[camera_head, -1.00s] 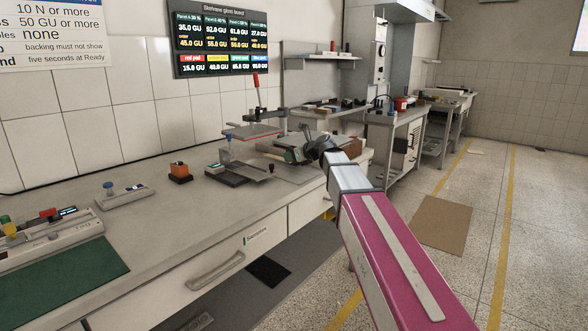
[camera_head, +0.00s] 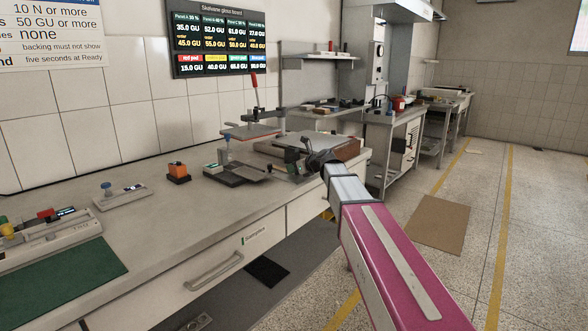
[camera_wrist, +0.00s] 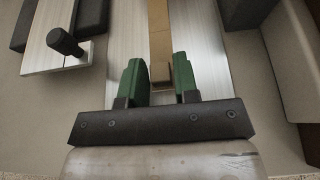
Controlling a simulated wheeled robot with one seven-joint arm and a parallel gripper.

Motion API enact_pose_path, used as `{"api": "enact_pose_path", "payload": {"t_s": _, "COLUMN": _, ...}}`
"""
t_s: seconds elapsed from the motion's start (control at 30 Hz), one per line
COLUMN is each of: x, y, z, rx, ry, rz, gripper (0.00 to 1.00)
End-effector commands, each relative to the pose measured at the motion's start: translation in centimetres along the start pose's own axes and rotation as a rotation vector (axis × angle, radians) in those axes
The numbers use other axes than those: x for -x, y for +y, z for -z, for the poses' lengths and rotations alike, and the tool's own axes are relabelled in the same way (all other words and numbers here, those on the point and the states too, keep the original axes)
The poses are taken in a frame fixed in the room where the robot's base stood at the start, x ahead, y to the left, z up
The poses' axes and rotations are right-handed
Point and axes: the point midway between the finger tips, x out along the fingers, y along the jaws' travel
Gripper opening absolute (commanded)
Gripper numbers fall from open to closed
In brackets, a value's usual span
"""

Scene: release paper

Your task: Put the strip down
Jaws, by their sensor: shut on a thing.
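The tan-brown strip (camera_wrist: 159,35) runs lengthwise away from my gripper (camera_wrist: 160,78) in the wrist view. Its near end lies between the two green fingers, and my gripper is shut on it. A pale metal plate (camera_wrist: 125,40) lies below the strip; I cannot tell whether the strip touches it. In the head view my gripper (camera_head: 297,162) is low over the right part of the bench, beside the press (camera_head: 250,131) with a red handle. The strip cannot be made out there.
In the wrist view a metal block with a black knob (camera_wrist: 64,42) stands left, and a dark block (camera_wrist: 252,14) stands right. On the bench (camera_head: 165,225) are an orange block (camera_head: 178,170) and a green mat (camera_head: 62,270). The bench's middle front is clear.

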Motion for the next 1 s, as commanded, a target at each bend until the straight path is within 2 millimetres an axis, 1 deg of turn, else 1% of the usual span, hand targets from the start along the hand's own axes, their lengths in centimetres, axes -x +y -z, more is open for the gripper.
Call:
{"api": "enact_pose_path", "payload": {"t_s": 0.07, "x": -0.1, "y": 0.0, "z": 0.1, "rx": 0.000, "ry": 0.000, "rz": 0.000, "gripper": 0.02}}
{"api": "enact_pose_path", "payload": {"t_s": 0.1, "x": -0.1, "y": 0.0, "z": 0.2, "rx": 0.000, "ry": 0.000, "rz": 0.000, "gripper": 0.35}}
{"api": "enact_pose_path", "payload": {"t_s": 0.17, "x": -0.1, "y": 0.0, "z": 0.1, "rx": 0.000, "ry": 0.000, "rz": 0.000, "gripper": 0.54}}
{"api": "enact_pose_path", "payload": {"t_s": 0.5, "x": 0.0, "y": 0.0, "z": 0.0, "rx": 0.000, "ry": 0.000, "rz": 0.000, "gripper": 0.54}}
{"api": "enact_pose_path", "payload": {"t_s": 0.57, "x": 0.5, "y": 0.0, "z": 0.0, "rx": 0.000, "ry": 0.000, "rz": 0.000, "gripper": 0.54}}
{"api": "enact_pose_path", "payload": {"t_s": 0.67, "x": 1.9, "y": 0.1, "z": 0.1, "rx": 0.000, "ry": 0.000, "rz": 0.001, "gripper": 0.54}}
{"api": "enact_pose_path", "payload": {"t_s": 1.0, "x": 8.6, "y": 0.1, "z": 0.1, "rx": 0.000, "ry": -0.001, "rz": 0.002, "gripper": 0.54}}
